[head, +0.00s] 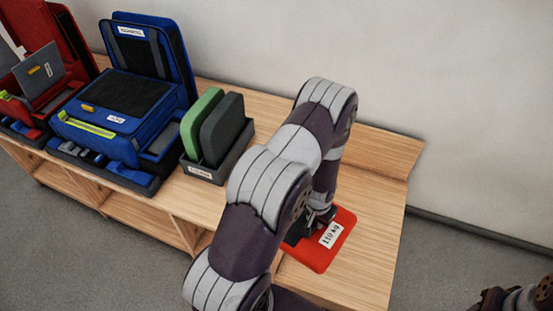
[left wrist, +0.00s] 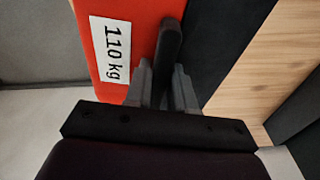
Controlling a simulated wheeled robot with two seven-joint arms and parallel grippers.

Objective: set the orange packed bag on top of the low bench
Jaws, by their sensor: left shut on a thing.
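The orange packed bag (head: 345,228) is a flat red-orange piece with a white weight label, over the right part of the low bench (head: 375,260). I cannot tell whether it rests on the wood or hangs just above it. My left gripper (head: 318,222) is above the bag, partly hidden by my own arm. In the left wrist view the fingers (left wrist: 163,85) are shut on a black upright handle of the bag (left wrist: 143,40). The bag's near left part is hidden behind my arm in the head view.
A grey holder (head: 207,173) with a green and a dark pad stands left of my arm. A blue open case (head: 125,110) and a red one (head: 60,40) stand farther left. Bare wood lies right of the bag. A wall is behind the bench.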

